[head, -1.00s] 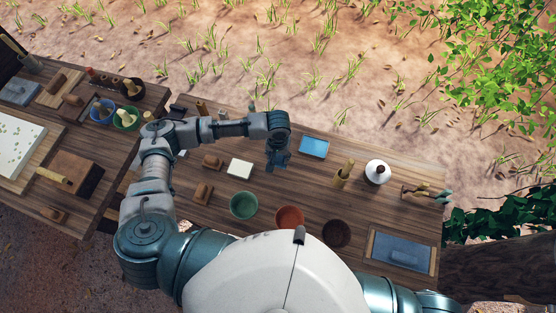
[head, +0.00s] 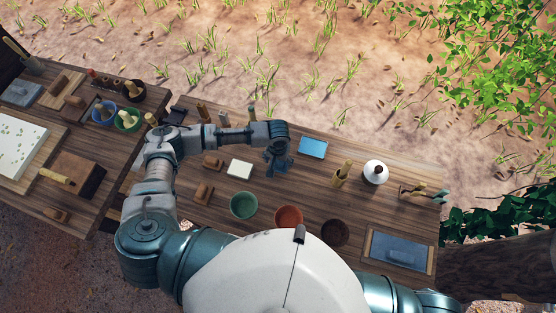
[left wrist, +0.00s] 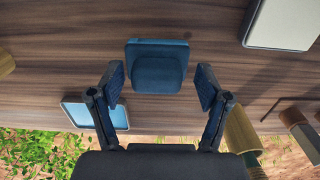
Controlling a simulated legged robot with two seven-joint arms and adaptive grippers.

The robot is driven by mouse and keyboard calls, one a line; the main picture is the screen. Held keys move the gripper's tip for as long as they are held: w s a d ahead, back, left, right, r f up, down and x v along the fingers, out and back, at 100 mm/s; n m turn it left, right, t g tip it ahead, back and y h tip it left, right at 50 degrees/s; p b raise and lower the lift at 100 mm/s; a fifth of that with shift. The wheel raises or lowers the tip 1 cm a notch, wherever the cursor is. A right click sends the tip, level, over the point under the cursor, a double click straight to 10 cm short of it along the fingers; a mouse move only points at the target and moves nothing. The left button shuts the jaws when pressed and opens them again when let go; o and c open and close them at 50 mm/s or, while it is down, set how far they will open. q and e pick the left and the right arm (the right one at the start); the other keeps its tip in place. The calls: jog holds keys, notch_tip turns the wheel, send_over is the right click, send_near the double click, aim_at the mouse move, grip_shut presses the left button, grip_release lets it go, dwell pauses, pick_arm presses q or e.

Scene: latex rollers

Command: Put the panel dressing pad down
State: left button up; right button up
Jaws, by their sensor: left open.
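The panel dressing pad (left wrist: 157,66) is a dark blue block with a raised rounded top. In the left wrist view it rests on the wooden table, just beyond and between the fingertips. My left gripper (left wrist: 161,82) is open, with one finger on each side and clear table visible beside the pad. In the head view my left gripper (head: 278,164) is low over the middle of the table with its fingers spread. There the pad is mostly hidden or cannot be told apart from the blue gripper. My right gripper is not in view.
A light blue tray (head: 312,148) lies right of the gripper and a pale tile (head: 239,169) lies left.

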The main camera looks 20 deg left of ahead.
aim_at(277, 161)
pick_arm(q)
jog(key=shift+f+b, duration=0.1)
jog(key=shift+b, duration=0.3)
jog(key=shift+d+f+b, duration=0.1)
jog(key=shift+f+b, duration=0.05)
jog(key=shift+b, duration=0.4)
notch_tip(277, 161, up, 18)
jog(key=p, duration=0.1)
jog(key=shift+s+a, duration=0.2)
jog(key=shift+a, duration=0.05)
